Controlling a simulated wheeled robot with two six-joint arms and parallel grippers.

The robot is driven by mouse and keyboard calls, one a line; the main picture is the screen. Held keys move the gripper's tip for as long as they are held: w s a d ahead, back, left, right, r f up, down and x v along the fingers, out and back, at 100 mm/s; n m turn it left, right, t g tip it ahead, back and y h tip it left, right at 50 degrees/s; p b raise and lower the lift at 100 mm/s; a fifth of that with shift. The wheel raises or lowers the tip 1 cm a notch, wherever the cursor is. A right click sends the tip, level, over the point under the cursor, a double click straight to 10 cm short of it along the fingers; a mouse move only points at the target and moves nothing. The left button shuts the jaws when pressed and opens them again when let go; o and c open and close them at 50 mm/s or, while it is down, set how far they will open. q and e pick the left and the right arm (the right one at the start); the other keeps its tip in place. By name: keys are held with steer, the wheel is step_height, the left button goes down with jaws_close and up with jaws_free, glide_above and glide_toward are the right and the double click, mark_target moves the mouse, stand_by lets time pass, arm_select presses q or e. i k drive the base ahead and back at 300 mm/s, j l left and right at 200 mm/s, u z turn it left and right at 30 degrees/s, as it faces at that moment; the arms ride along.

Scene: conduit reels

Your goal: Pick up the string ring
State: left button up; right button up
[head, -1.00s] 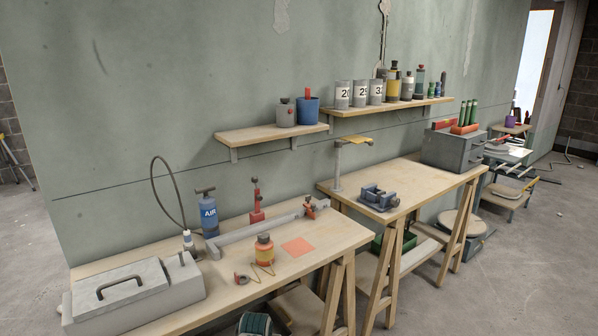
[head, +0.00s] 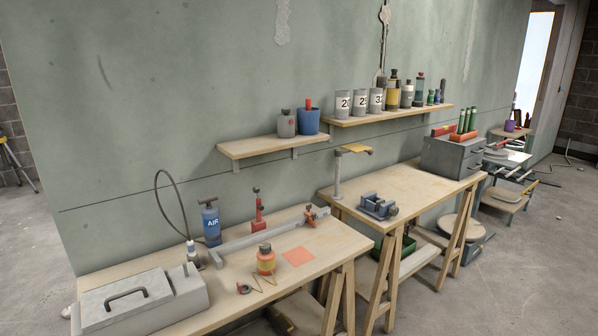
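A small red ring (head: 243,288) with a tan string (head: 262,283) lies on the near wooden workbench (head: 325,262), close to its front edge. The string runs from the ring towards an orange bottle with a dark cap (head: 266,260); I cannot tell whether it is attached to the bottle. Neither of my grippers is in the head view.
A grey rail (head: 255,237) and a blue air pump (head: 210,222) are behind. A grey case (head: 125,303) fills the bench's left end. A vise (head: 377,206) stands on the farther bench. The floor in front is open.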

mark_target(244, 286)
steer(key=i+l+u, duration=0.15)
steer(key=u, duration=0.2)
steer(key=i+l+u, duration=0.1)
steer(key=l+u, duration=0.2)
steer(key=i+l+u, duration=0.1)
steer(key=u, duration=0.25)
steer(key=l, duration=0.1)
